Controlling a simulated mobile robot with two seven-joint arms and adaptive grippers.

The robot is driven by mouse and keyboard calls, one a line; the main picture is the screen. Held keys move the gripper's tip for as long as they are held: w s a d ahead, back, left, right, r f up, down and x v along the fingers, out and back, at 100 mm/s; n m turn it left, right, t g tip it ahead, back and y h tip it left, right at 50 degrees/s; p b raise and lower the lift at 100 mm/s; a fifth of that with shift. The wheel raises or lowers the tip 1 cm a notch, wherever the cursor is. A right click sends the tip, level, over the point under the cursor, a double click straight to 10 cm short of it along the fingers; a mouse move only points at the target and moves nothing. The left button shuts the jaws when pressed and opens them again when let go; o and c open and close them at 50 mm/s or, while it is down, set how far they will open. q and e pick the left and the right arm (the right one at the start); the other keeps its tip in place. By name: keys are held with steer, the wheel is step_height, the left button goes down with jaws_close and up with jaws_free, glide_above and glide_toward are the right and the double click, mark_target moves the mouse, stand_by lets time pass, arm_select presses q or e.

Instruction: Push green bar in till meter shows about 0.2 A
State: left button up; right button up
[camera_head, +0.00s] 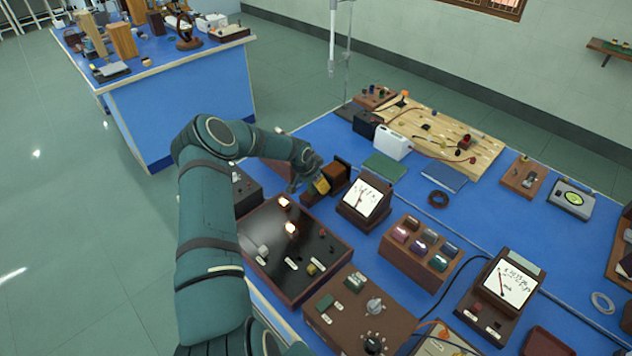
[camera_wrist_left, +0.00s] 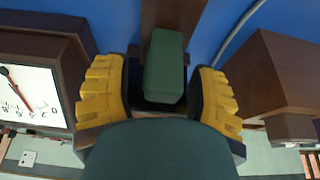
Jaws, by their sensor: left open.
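The green bar (camera_wrist_left: 165,68) shows in the left wrist view, lying in a brown wooden holder (camera_wrist_left: 172,14). My left gripper (camera_wrist_left: 160,95) is open, with one yellow finger on each side of the bar's near end. Narrow dark gaps show beside the bar, so the fingers do not look closed on it. In the head view my left gripper (camera_head: 320,186) is at the wooden holder (camera_head: 336,172) and hides the bar. The slanted meter (camera_head: 362,199) stands just right of it; its face (camera_wrist_left: 28,98) is upside down in the wrist view, and its exact reading is unclear.
A dark lamp panel (camera_head: 285,262) with glowing bulbs lies below my left gripper. A rack of coloured cylinders (camera_head: 420,248) and another meter (camera_head: 508,285) stand to the right. A brown block (camera_wrist_left: 275,75) is right of the gripper in the wrist view.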

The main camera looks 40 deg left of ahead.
arm_select(q)
steer(key=shift+s+a+r, duration=0.1)
steer(key=shift+s+r, duration=0.05)
steer(key=shift+r, duration=0.4)
steer(key=v, duration=1.1)
